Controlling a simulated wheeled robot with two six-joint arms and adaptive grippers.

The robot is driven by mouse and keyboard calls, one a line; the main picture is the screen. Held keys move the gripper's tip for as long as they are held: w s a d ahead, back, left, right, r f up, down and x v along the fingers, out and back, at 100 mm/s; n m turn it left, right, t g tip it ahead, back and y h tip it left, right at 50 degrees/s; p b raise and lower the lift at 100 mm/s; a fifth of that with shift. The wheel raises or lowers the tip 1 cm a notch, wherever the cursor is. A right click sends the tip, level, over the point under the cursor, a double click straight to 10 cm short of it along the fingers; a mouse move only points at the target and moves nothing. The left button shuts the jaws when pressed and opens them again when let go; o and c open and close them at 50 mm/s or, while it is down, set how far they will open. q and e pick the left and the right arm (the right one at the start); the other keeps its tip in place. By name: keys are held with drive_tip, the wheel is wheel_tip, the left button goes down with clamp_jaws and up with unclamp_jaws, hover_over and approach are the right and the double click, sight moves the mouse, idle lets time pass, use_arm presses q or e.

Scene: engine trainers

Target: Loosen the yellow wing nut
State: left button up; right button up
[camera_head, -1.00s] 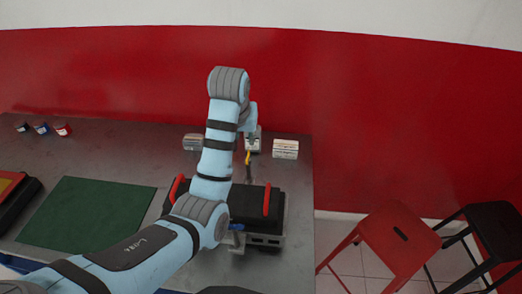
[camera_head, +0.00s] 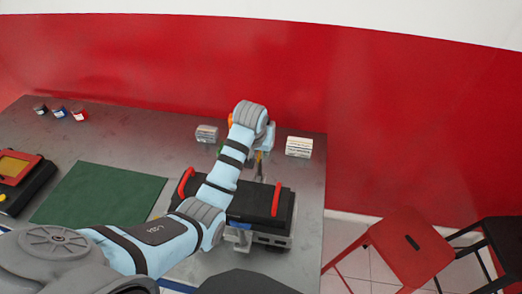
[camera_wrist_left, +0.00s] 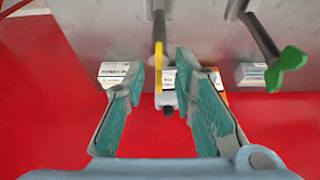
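The yellow wing nut (camera_wrist_left: 158,68) sits on the end of a metal stud in the left wrist view. It is seen nearly edge-on, as a narrow upright shape. My left gripper (camera_wrist_left: 159,72) is open, with one teal-padded finger on each side of the nut. I see gaps between nut and fingers; whether the nut is deep between the pads I cannot tell. A green wing nut (camera_wrist_left: 287,66) sits on another stud to the right, outside the fingers. In the head view, my left wrist hides most of the gripper (camera_head: 264,143). My right gripper is not in view.
A black case with red handles (camera_head: 262,203) stands on the grey table near my left arm. Two small boxes (camera_head: 207,134) (camera_head: 299,147) stand behind. A green mat (camera_head: 95,195) and a yellow-screened device (camera_head: 15,168) lie left. Red and black stools stand right of the table.

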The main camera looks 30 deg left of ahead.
use_arm(q)
drive_tip(key=shift+c, duration=0.4)
clamp_jaws()
